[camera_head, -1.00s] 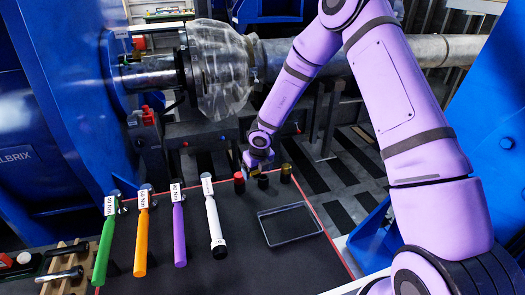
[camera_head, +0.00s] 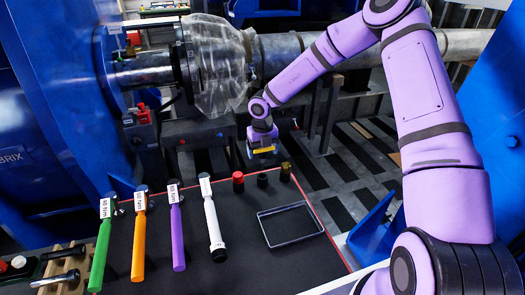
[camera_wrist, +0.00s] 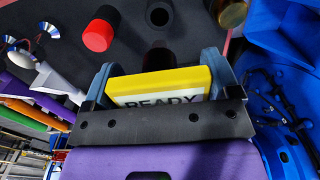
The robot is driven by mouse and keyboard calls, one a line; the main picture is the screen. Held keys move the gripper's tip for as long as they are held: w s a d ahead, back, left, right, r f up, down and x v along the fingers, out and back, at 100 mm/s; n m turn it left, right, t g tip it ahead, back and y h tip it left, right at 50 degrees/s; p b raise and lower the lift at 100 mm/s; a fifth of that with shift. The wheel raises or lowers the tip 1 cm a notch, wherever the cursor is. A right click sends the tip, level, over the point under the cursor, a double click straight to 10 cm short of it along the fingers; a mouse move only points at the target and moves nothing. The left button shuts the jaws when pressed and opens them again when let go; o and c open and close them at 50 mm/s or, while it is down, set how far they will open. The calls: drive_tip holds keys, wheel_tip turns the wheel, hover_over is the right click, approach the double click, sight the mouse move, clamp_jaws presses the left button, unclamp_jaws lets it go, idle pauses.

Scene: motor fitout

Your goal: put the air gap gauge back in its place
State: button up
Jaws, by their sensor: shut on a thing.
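My gripper (camera_head: 263,148) hangs over the far edge of the dark bench mat, beyond a row of small cylinders. It is shut on a yellow block (camera_head: 264,151), seemingly the air gap gauge. In the wrist view the yellow block (camera_wrist: 165,82) sits between the two grey-blue fingers of my gripper (camera_wrist: 160,76) and shows a pale label reading READY. Its lower part is hidden by my gripper's dark plate. A shallow rectangular tray (camera_head: 297,241) with a pale rim lies on the mat and looks empty.
A red-topped cylinder (camera_head: 238,182), a black one (camera_head: 262,180) and a dark brass one (camera_head: 285,172) stand at the mat's far edge. Green (camera_head: 101,255), orange (camera_head: 139,245), purple (camera_head: 178,240) and white (camera_head: 214,230) handled tools lie left. A shaft with a clear cover (camera_head: 216,70) is behind.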

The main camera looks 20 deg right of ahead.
sight(262, 162)
drive_tip(key=shift+r, duration=0.15)
drive_tip(key=shift+f, duration=2.95)
drive_tip(key=shift+f, duration=1.8)
drive_tip(key=o, duration=1.1)
drive_tip(key=shift+o, duration=0.2)
drive_tip(key=shift+r, duration=0.1)
wheel_tip(262, 162, up, 11)
drive_tip(key=shift+f, duration=0.2)
